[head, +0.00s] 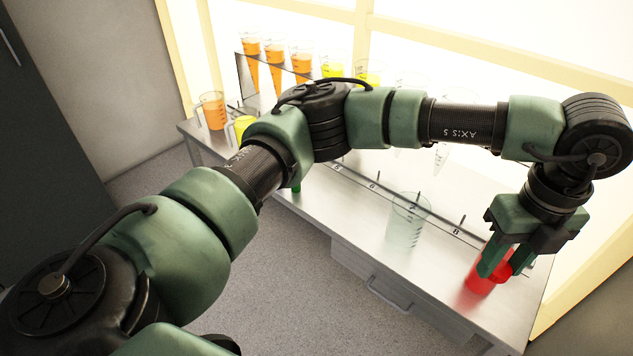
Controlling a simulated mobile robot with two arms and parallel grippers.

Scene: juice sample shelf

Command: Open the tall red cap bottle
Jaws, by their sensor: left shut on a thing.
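My left gripper (502,269) points down over the right front end of the table. Its fingers are closed on a bright red object, and a red part (479,284) shows left of and below the fingers, low at the table top. This red thing is the only one that fits the tall red cap bottle. The gripper hides much of it, so I cannot tell cap from body or whether the cap is on. My right gripper is out of view.
A clear empty beaker (408,222) stands mid-table, left of the gripper. An orange jug (213,110) is at the left end.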

